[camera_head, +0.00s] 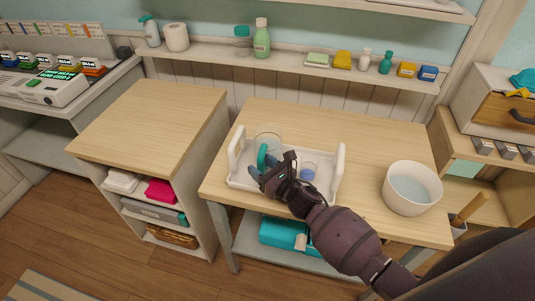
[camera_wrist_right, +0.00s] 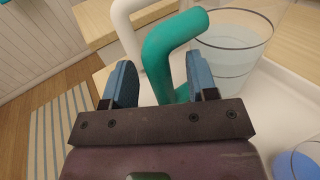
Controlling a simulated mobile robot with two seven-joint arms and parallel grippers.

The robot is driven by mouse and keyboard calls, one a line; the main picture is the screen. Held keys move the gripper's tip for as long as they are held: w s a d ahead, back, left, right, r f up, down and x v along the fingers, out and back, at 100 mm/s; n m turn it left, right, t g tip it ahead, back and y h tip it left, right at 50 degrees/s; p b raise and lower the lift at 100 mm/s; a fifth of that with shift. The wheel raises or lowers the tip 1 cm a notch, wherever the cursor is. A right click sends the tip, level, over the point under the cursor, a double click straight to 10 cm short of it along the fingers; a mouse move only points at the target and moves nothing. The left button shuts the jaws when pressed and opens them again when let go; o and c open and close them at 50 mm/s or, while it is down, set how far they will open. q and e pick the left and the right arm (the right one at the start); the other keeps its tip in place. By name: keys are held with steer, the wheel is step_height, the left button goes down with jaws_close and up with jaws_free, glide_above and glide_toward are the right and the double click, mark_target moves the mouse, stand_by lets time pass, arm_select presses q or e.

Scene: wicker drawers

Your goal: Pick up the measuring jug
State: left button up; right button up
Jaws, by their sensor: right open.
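The measuring jug is a clear vessel (camera_head: 267,142) with a teal handle. It stands in a white tray (camera_head: 240,184) on the wooden table. In the right wrist view the clear jug body (camera_wrist_right: 232,55) is at the upper right, and its teal handle (camera_wrist_right: 165,45) comes down between my fingers. My right gripper (camera_head: 259,169) is open at the handle, with its blue fingers (camera_wrist_right: 160,85) on either side of it. I cannot tell whether either finger touches the handle. My left gripper is not in view.
A small clear cup with blue contents (camera_head: 308,172) stands in the tray, right of my right gripper. The tray has raised white end handles (camera_head: 339,160). A white bowl (camera_head: 411,188) stands at the table's right. The table is clear behind the tray.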

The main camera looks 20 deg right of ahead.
steer(key=shift+w+a, duration=0.15)
steer(key=shift+w, duration=0.2)
jaws_close()
steer(key=shift+r, duration=0.2)
stand_by(0.3)
